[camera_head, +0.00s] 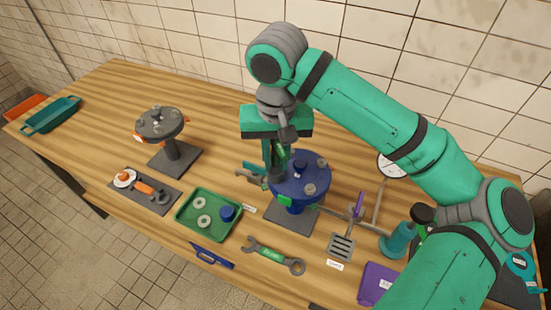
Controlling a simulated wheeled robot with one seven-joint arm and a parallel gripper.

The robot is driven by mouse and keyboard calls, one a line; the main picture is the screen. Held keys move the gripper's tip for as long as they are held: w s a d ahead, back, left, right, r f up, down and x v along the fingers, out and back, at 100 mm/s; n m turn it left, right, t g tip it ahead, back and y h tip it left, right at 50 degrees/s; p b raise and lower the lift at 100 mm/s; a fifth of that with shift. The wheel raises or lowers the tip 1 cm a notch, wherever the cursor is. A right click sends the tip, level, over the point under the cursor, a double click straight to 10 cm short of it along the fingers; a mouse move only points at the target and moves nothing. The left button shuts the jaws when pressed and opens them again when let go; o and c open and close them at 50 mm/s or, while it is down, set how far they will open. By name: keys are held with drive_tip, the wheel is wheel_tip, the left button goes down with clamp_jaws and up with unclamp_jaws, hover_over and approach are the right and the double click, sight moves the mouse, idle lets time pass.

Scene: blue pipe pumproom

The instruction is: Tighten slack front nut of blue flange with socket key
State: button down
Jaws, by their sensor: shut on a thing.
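The blue flange (306,167) sits on a pedestal with a dark square base right of the table's middle. Its round top carries several grey nuts, one of them at the front right (309,189). My gripper (275,154) points down over the flange's left edge. It is shut on the socket key (277,174), a dark upright tool with a green patch. The key's lower end is at the flange's left rim; whether it sits on a nut is hidden. I cannot tell which nut is slack.
A grey flange (160,122) stands on the left. In front are a green tray (181,222) with rings and a blue cap, and a green-marked wrench (272,255). A valve pipe with a purple handle (358,205) and a gauge (391,165) stand right.

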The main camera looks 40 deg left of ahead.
sight(276, 148)
drive_tip(key=shift+r, duration=0.25)
drive_tip(key=shift+r, duration=1.65)
